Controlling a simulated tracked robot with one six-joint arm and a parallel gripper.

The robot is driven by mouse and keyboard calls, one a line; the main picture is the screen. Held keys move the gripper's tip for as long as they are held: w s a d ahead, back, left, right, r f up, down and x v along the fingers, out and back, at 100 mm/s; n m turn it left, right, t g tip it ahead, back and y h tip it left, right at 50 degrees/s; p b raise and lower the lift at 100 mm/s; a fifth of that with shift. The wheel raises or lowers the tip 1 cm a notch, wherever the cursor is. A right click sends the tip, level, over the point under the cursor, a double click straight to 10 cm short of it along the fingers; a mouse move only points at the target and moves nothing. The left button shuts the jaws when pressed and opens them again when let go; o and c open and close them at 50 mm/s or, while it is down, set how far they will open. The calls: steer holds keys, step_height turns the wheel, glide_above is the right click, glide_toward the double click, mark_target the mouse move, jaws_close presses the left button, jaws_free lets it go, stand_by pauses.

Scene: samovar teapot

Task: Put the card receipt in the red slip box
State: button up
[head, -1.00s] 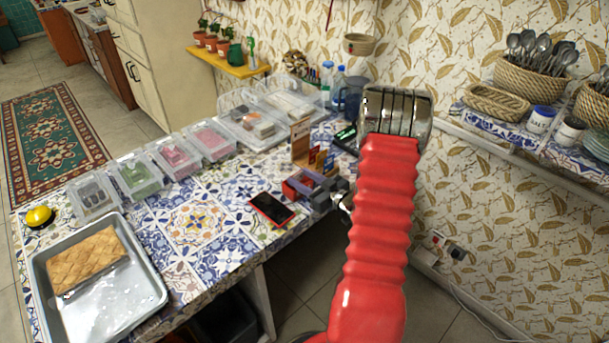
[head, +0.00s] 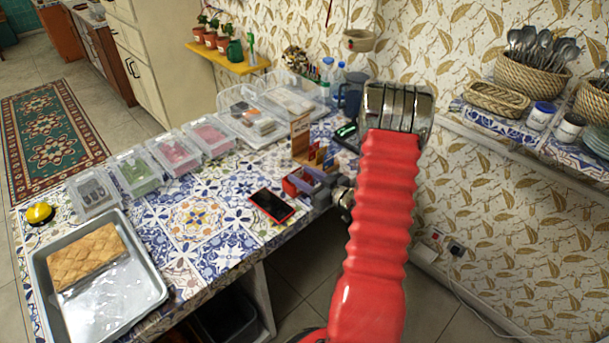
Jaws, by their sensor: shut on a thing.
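The red slip box (head: 297,186) is small and open-topped, near the table's front right edge in the head view. My gripper (head: 318,187) is at the box's right side, low and partly over it. Its grey and purple jaws are shut on a thin thing, which I take to be the card receipt. The receipt itself is mostly hidden and too small to make out. I cannot tell whether any of it is inside the box.
A red-edged phone (head: 271,206) lies just left of the box. A wooden stand with cards (head: 301,140) rises behind it. Several clear containers (head: 174,153) line the back edge. A baking tray (head: 150,290) holds pastry at front left. Tiled table between is clear.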

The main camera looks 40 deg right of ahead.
stand_by(0.4)
steer(key=o, duration=1.1)
steer(key=shift+o, duration=0.2)
steer(key=o, duration=0.3)
steer(key=shift+o, duration=0.2)
steer(key=shift+r, duration=0.1)
step_height(320, 180, up, 7)
stand_by(0.7)
stand_by(0.6)
